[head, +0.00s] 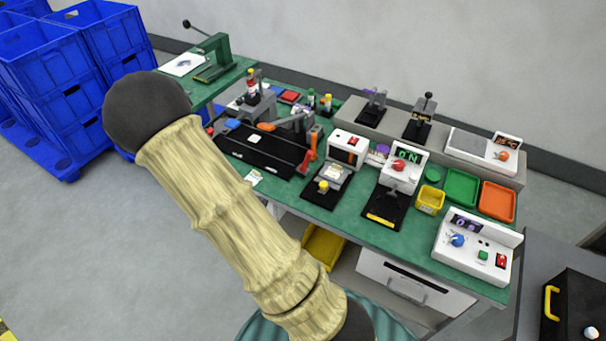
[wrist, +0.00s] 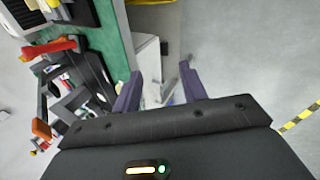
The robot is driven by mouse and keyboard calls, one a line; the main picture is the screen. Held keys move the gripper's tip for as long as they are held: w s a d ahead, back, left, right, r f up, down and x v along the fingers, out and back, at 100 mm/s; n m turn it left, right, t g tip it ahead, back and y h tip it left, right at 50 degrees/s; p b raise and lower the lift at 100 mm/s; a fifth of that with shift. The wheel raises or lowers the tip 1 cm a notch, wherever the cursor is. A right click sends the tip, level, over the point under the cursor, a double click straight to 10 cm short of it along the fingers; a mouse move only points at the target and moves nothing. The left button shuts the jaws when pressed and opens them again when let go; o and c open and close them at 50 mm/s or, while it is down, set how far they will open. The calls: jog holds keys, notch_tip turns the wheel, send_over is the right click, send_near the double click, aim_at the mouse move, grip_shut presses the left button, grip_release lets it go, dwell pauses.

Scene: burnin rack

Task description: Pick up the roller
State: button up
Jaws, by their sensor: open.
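I cannot tell for sure which item is the roller. A small white and purple rounded item (head: 378,153) lies on the green bench (head: 345,222), between two white devices in the head view; it is too small to identify. My gripper (wrist: 162,88) shows in the wrist view with its two dark purple fingers apart and nothing held between them. It is beside the bench edge, with a white cabinet and the floor beyond the fingers. In the head view my beige-sleeved arm hides part of the scene, and my gripper is not visible.
A black fixture (head: 262,150) with orange and red handles stands on the bench. White control boxes (head: 476,246), a yellow bin (head: 429,200), a green tray (head: 461,187) and an orange tray (head: 497,201) crowd the right. Blue crates (head: 50,90) stand left; grey floor between is clear.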

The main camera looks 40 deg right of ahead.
aim_at(307, 164)
jog(key=d+f+n+t+h+b, duration=0.1)
jog(key=d+f+n+h+b, duration=0.2)
jog(key=d+f+n+h, duration=0.4)
jog(key=w+d+r+n+t+h+b, duration=0.2)
jog(key=d+r+n+t+h, duration=0.1)
jog(key=d+r+n+t, duration=0.2)
jog(key=n, duration=0.2)
jog(key=shift+w+n+h, duration=0.3)
jog(key=shift+w, duration=0.05)
jog(key=shift+d, duration=0.15)
jog(key=p+x, duration=0.2)
jog(key=x, duration=1)
jog(key=shift+w, duration=0.1)
